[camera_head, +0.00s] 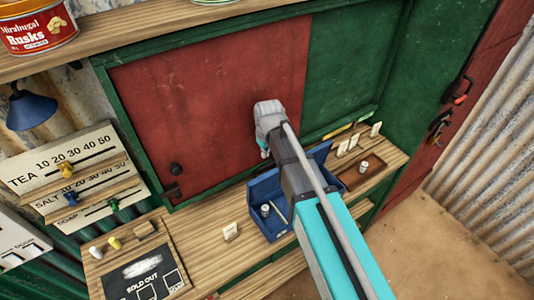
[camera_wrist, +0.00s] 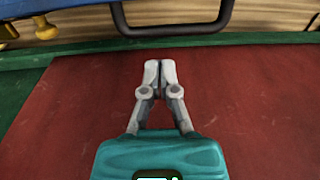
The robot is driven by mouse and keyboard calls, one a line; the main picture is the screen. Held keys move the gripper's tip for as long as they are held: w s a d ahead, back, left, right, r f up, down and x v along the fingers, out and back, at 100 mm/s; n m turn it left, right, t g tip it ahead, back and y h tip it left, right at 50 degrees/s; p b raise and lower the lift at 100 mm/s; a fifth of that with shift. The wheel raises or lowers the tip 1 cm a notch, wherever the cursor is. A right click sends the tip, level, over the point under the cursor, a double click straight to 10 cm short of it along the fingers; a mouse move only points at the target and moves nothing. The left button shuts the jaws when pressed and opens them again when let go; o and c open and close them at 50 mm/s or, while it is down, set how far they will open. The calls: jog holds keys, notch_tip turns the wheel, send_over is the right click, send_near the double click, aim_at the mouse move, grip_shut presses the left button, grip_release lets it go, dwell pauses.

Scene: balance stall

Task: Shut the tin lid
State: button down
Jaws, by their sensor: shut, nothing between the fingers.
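The tin is a blue box (camera_head: 270,222) on the wooden counter, below the red panel. Its blue lid (camera_head: 320,152) stands raised at the back, partly hidden by my arm. A small metal cylinder (camera_head: 265,210) and a pale stick lie inside. My gripper (camera_wrist: 160,68) is shut and empty, in front of the red panel in the wrist view. A blue edge with brass-coloured parts (camera_wrist: 45,28) shows at top left.
A wooden tray (camera_head: 360,178) with a metal cylinder sits right of the tin. Several white cards stand behind it. A small card (camera_head: 230,231) and a black sold-out board (camera_head: 145,272) are to the left. Red panel (camera_head: 210,110) and green frame back the counter.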

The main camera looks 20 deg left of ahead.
jog(key=shift+w+a+f+b, duration=0.1)
jog(key=shift+a+f+b, duration=0.05)
jog(key=shift+f+b, duration=1.25)
jog(key=shift+f, duration=0.15)
